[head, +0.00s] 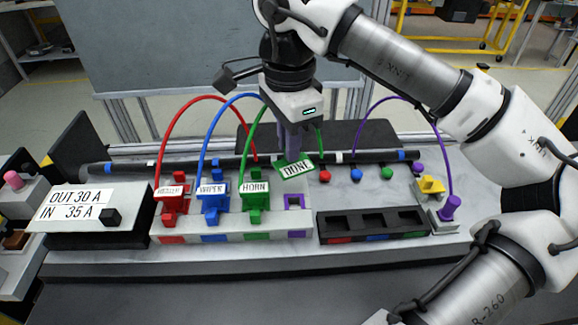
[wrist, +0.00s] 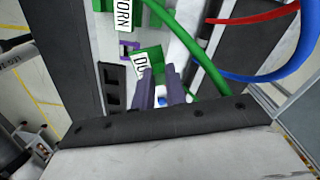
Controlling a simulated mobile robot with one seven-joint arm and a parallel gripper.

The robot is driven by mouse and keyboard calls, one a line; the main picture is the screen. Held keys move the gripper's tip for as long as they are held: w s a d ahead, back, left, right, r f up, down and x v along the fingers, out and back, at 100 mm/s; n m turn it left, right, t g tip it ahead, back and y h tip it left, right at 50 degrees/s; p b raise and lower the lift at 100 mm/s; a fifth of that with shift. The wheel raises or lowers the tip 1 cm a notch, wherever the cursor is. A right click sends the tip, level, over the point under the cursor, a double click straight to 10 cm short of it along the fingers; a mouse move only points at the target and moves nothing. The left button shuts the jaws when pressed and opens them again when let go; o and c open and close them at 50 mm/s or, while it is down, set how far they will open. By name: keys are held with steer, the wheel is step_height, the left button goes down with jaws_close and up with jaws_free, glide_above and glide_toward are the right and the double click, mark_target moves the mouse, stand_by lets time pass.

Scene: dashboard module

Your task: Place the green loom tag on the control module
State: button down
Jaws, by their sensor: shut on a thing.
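The green loom tag (head: 295,169) has a white label that seems to read "DONE". My gripper (head: 289,155) is shut on it and holds it tilted, behind the connector row and in front of the black loom bar. In the wrist view the tag (wrist: 144,60) sits at the fingertips (wrist: 158,72), its label partly hidden by a finger. The grey module (head: 240,226) carries red (head: 172,208), blue (head: 213,205) and green (head: 256,208) connectors with tags; the green one reads "HORN". A purple socket (head: 295,216) at its right end looks empty. I cannot tell which unit is the control module.
A box marked "OUT 30 A, IN 35 A" (head: 120,240) stands at the left. A black compartment tray (head: 372,238) lies right of the module. A purple plug (head: 450,207) stands at the far right. Red, blue, green and purple cables arch up near my gripper.

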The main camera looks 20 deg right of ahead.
steer(key=shift+f+b, duration=1.15)
steer(key=shift+f, duration=0.85)
steer(key=shift+f, duration=0.25)
steer(key=c, duration=1.4)
jaws_free()
steer(key=shift+c, duration=0.2)
steer(key=shift+r, duration=0.1)
step_height(320, 180, up, 12)
steer(key=shift+r+b, duration=0.15)
steer(key=shift+b, duration=0.25)
